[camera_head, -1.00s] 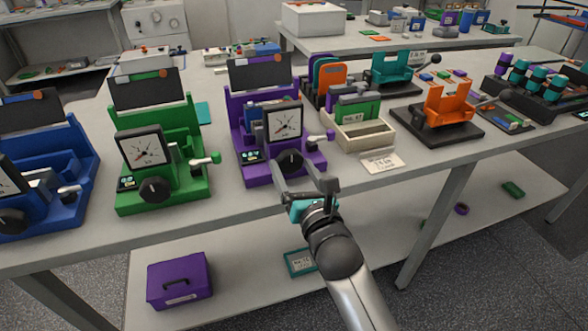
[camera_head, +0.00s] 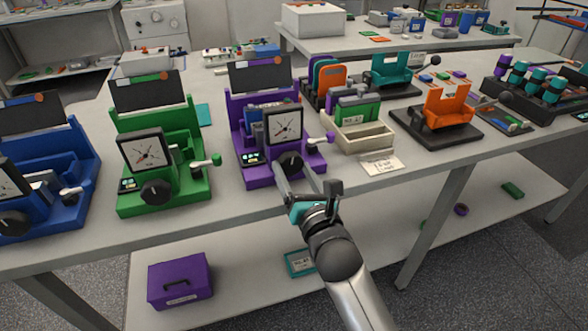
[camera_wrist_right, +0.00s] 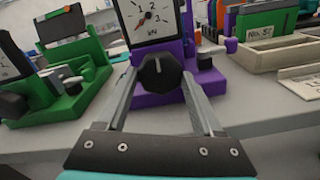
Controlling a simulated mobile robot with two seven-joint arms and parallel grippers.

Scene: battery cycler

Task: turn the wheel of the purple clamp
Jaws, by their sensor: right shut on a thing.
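The purple clamp (camera_head: 240,120) stands upright on the table, with a square dial gauge (camera_head: 283,124) on its front. Its black wheel (camera_head: 290,163) sits low on the front, below the gauge. My right gripper (camera_head: 292,172) reaches up from the table's front edge, its fingers on either side of the wheel. In the right wrist view the wheel (camera_wrist_right: 160,74) lies between the fingertips, its white mark pointing about straight up, and the gripper is shut on it. The gauge (camera_wrist_right: 150,18) shows above the wheel. My left gripper is not in view.
A green clamp (camera_head: 160,150) and a blue clamp (camera_head: 50,185) stand to the left. A beige tray (camera_head: 372,137) with a label card (camera_head: 381,164) and an orange device (camera_head: 448,108) are to the right. A purple box (camera_head: 180,278) sits on the lower shelf.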

